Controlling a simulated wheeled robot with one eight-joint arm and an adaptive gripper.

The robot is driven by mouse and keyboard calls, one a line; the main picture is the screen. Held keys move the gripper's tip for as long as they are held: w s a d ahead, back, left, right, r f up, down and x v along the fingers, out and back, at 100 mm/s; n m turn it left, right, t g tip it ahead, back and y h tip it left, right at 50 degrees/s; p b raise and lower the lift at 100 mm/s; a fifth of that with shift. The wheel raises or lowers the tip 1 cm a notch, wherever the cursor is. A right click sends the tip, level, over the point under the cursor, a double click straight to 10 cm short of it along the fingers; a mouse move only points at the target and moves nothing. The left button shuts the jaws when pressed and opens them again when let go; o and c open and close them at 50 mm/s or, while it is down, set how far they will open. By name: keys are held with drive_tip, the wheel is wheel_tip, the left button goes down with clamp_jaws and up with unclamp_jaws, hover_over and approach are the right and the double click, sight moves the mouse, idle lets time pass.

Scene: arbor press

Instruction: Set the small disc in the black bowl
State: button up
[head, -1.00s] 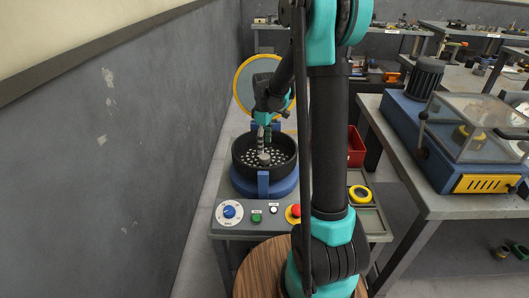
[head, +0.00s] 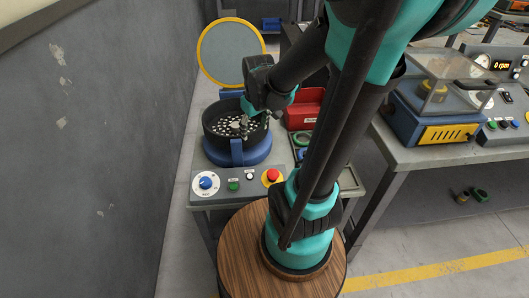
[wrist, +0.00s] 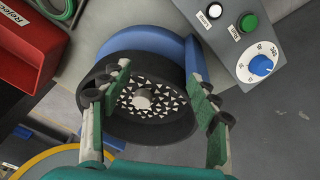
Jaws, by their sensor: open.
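The black bowl (head: 212,140) sits on a round blue base, with many small pale triangular pieces inside. It fills the middle of the wrist view (wrist: 180,132). My gripper (head: 255,122) is over the bowl's right part in the head view. In the wrist view its fingers (wrist: 158,75) are wide apart, one on each side of the bowl, with nothing between the pads. A short grey round piece (wrist: 143,97) stands among the triangles at the bowl's middle. I cannot tell whether it is the small disc or part of the bowl. No other small disc is clear.
A round yellow-rimmed lid (head: 231,52) stands open behind the bowl. A control panel (head: 221,184) with dial and buttons lies in front. A red reject bin (head: 303,112) and a tray (head: 348,180) are to the right. A grey wall (head: 90,160) is close on the left.

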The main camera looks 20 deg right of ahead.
drive_tip(key=s+d+f+m+t, duration=0.1)
drive_tip(key=s+f+m, duration=0.3)
drive_tip(key=s, duration=0.5)
drive_tip(key=shift+f, duration=0.15)
drive_tip(key=shift+d, duration=0.1)
drive_tip(key=shift+c, duration=0.3)
